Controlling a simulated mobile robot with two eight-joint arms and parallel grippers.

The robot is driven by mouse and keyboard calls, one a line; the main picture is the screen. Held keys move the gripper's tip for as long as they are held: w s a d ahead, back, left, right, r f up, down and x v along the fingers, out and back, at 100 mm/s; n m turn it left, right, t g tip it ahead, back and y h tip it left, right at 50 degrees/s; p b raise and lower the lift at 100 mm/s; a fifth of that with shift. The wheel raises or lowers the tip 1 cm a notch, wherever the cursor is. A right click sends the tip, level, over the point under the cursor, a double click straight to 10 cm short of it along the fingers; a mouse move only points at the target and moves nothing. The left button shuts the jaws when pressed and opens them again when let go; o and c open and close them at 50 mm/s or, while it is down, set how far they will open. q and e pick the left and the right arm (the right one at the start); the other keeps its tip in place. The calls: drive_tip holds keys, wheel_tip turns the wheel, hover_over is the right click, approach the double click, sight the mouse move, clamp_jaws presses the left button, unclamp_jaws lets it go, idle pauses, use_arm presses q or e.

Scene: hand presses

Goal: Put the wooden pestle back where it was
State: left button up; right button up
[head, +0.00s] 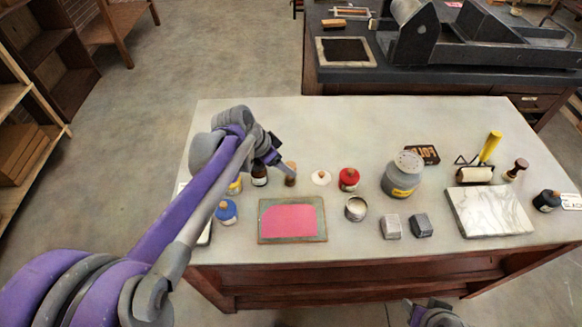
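A small brown upright piece (290,176), which looks like the wooden pestle, is by the fingertips of my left gripper (279,158) at the left part of the pale table. The gripper's fingers point down and right toward its top. I cannot tell whether they touch or hold it, or whether it stands on the table. A dark-brown wooden-handled tool (517,169) stands at the right of the table. Part of my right arm shows at the bottom edge; its fingertips are not clear.
A pink sheet on a green board (263,230), a blue-topped bottle (226,211), a dark bottle (259,176), a red jar (348,179) and an open tin (356,208) are close by. A large grey can (403,176), metal blocks (391,227) and a marble slab (462,222) are farther right. The table's back left is clear.

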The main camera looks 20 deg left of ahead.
use_arm(q)
drive_tip(key=s+d+f+n+y, duration=0.1)
drive_tip(key=s+d+n, duration=0.1)
drive_tip(key=s, duration=0.4)
drive_tip(key=s+d+f+n+y, duration=0.1)
drive_tip(key=s+d+n, duration=0.1)
drive_tip(key=s, duration=0.5)
drive_tip(key=s+d+f+n+y, duration=0.1)
drive_tip(key=s+n, duration=0.1)
drive_tip(key=s, duration=0.5)
drive_tip(key=shift+s+d+f, duration=0.15)
drive_tip(key=shift+d+f, duration=0.1)
drive_tip(key=shift+d, duration=0.15)
drive_tip(key=shift+s+f+n, duration=0.25)
drive_tip(key=shift+s+n, duration=0.05)
drive_tip(key=shift+s, duration=0.1)
